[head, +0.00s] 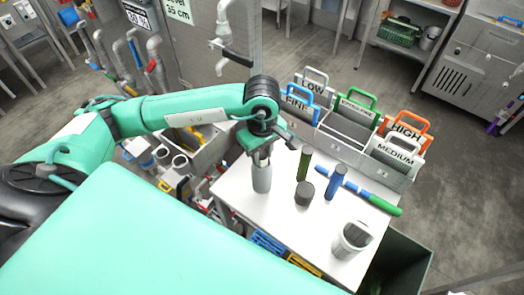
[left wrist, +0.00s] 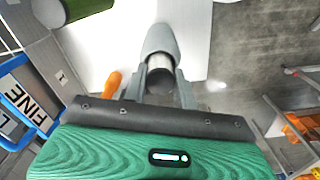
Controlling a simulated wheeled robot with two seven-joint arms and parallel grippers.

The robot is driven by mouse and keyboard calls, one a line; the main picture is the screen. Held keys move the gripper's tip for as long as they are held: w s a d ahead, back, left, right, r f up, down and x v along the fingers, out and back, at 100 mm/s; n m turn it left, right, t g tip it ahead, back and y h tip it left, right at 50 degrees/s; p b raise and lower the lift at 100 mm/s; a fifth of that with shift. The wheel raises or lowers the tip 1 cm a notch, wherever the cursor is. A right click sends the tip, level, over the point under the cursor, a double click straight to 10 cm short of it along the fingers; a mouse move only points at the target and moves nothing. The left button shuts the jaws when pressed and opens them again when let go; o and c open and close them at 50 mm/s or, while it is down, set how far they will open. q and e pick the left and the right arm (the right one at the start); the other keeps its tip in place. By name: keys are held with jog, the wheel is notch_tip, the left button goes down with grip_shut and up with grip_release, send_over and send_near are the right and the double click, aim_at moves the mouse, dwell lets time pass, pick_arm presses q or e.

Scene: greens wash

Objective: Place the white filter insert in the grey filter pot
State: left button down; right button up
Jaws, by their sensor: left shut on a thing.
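My left gripper (head: 262,155) is over the left part of the white table (head: 240,207), pointing down. It is shut on a grey bottle-shaped thing (head: 261,179) by its shiny metal neck. In the left wrist view, the metal neck is between the fingers (left wrist: 160,85) and the grey body (left wrist: 161,40) is beyond them. A white and grey round vessel (head: 350,240) stands near the table's front right; I cannot tell whether it is the filter pot, the insert or both. My right gripper is not in view.
A green cylinder (head: 304,164), a blue cylinder (head: 335,182) and a short dark grey cylinder (head: 304,194) stand mid-table. A blue and green tool (head: 372,196) lies behind them. Labelled holders, including MEDIUM (head: 397,152), line the back edge. The front middle of the table is clear.

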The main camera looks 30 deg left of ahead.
pick_arm(q)
jog(key=shift+f, duration=0.3)
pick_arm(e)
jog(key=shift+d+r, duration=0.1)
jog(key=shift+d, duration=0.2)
pick_arm(q)
jog(key=shift+f, duration=0.15)
jog(key=c, duration=1.1)
grip_release()
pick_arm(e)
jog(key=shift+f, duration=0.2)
